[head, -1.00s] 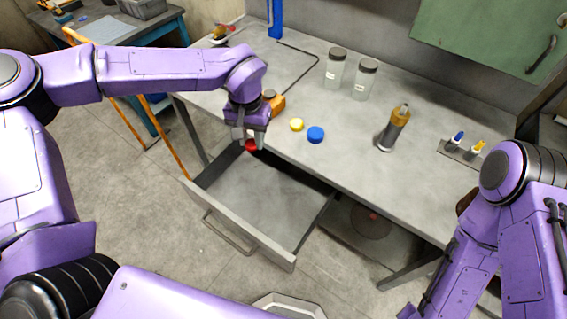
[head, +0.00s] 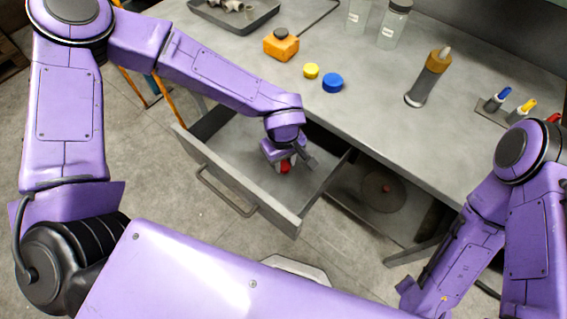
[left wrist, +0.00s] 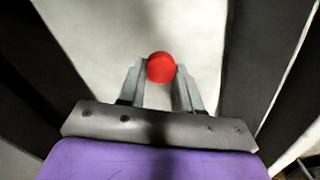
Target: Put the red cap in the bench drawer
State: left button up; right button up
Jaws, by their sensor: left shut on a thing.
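The red cap (head: 286,167) is held between the fingers of my left gripper (head: 288,166), over the inside of the open bench drawer (head: 244,194). In the left wrist view the round red cap (left wrist: 161,67) sits between the two fingertips (left wrist: 160,72), with the pale drawer floor behind it. I cannot tell whether the cap touches the floor. The drawer is pulled out from the bench and holds nothing else that I can see. My right arm shows at the right of the head view, but its fingers are not visible.
A tray (head: 235,16) lies at the back. The drawer walls surround my left gripper.

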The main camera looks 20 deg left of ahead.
aim_at(283, 164)
pick_arm(q)
notch_tip(283, 164, down, 4)
jog(key=shift+w+r, duration=0.1)
jog(key=shift+r, duration=0.25)
jog(key=o, duration=1)
notch_tip(283, 164, up, 12)
jog(key=shift+p, duration=0.8)
